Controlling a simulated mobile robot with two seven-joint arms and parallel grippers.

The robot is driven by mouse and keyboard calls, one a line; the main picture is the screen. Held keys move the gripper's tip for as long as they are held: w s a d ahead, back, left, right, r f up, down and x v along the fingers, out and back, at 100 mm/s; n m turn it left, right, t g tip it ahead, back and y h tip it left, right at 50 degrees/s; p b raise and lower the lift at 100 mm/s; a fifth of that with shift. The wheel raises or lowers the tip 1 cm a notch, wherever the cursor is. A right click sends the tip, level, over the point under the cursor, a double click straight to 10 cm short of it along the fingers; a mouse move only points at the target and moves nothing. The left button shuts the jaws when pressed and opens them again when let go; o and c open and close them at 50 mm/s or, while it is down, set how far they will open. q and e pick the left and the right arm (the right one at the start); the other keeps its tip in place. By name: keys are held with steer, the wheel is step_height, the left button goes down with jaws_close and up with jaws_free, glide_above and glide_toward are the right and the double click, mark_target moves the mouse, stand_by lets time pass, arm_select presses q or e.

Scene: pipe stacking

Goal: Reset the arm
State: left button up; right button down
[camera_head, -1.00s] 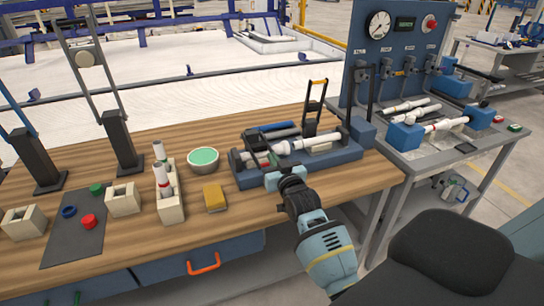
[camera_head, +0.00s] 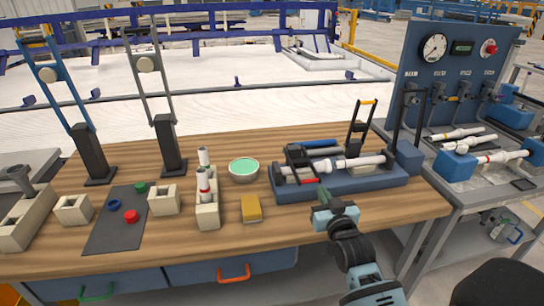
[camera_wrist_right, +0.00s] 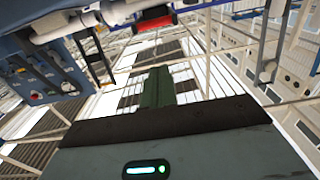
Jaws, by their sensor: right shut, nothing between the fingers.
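My right gripper (camera_head: 323,194) is shut and empty, just in front of the blue fixture (camera_head: 370,186) on the wooden bench. Its arm comes up from the bottom right. A white pipe assembly (camera_head: 340,164) lies across the fixture, apart from the gripper as far as I can tell. In the right wrist view, my gripper body fills the bottom, and white pipe parts (camera_wrist_right: 80,22) show at the top left. My left gripper is not in view.
A green-filled bowl (camera_head: 244,170) and a yellow block (camera_head: 251,208) sit left of the fixture. A dark mat (camera_head: 112,232) holds coloured rings. A grey test bench (camera_head: 465,198) with a gauge panel (camera_head: 459,65) stands at right. The bench's front strip is mostly clear.

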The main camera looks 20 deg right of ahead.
steer(key=s+a+f+n+g+y, duration=0.25)
steer(key=s+a+f, duration=0.35)
steer(key=s+f, duration=0.5)
steer(key=s+a+f+n+g+y, duration=0.2)
steer(key=s+a+f+g, duration=0.3)
steer(key=s+f, duration=0.55)
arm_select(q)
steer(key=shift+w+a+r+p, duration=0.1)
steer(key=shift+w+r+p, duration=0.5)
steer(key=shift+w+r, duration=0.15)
arm_select(e)
steer(key=s+a+f, duration=0.2)
steer(key=s+a, duration=0.1)
steer(key=s, duration=0.4)
steer(key=s+a+f+g+y, duration=0.1)
steer(key=s+a+f, duration=0.1)
steer(key=s, duration=0.5)
steer(key=shift+s+a, duration=0.25)
steer(key=shift+a, duration=0.6)
